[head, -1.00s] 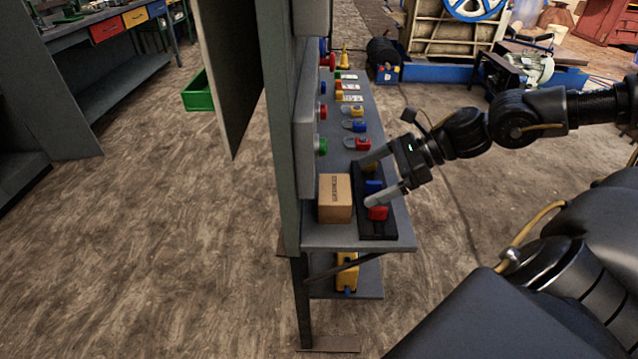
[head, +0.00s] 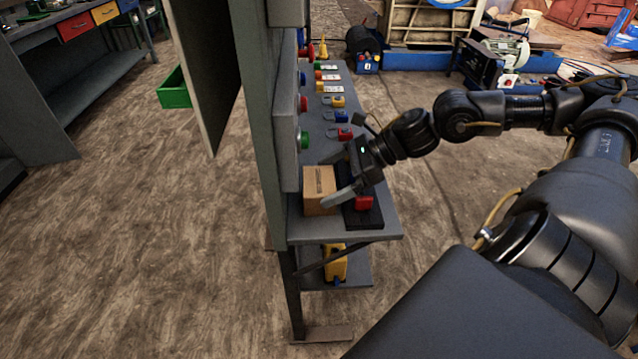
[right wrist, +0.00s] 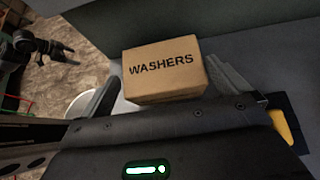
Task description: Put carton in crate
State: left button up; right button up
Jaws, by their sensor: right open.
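The carton (head: 319,188) is a small brown box on the grey shelf (head: 380,225), beside the upright panel. In the right wrist view the carton (right wrist: 165,72) reads "WASHERS". My right gripper (head: 326,183) is open, with its fingers reaching over the shelf on either side of the carton. The near finger passes in front of the carton's lower right side. In the right wrist view the carton sits between the two spread fingers. A green crate (head: 174,94) stands on the floor at the left, partly hidden behind a grey panel.
A black tray (head: 364,218) with a red piece lies right next to the carton. Several coloured padlocks (head: 342,117) and tags line the shelf farther back. The grey panel (head: 205,75) stands between shelf and crate. Floor at the lower left is clear.

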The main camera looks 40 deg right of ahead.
aim_at(312, 186)
jog(key=shift+w+a, duration=0.25)
jog(key=shift+a, duration=0.1)
jog(key=p+x, duration=0.1)
jog(key=x, duration=0.2)
jog(key=shift+w+d, duration=0.1)
jog(key=shift+d, duration=0.05)
pick_arm(q)
jog(key=shift+x, duration=1.3)
pick_arm(e)
jog(key=shift+w+a+f, duration=0.3)
jog(key=shift+a+f, duration=0.15)
pick_arm(q)
jog(key=shift+s, duration=0.2)
pick_arm(e)
jog(key=c, duration=1.1)
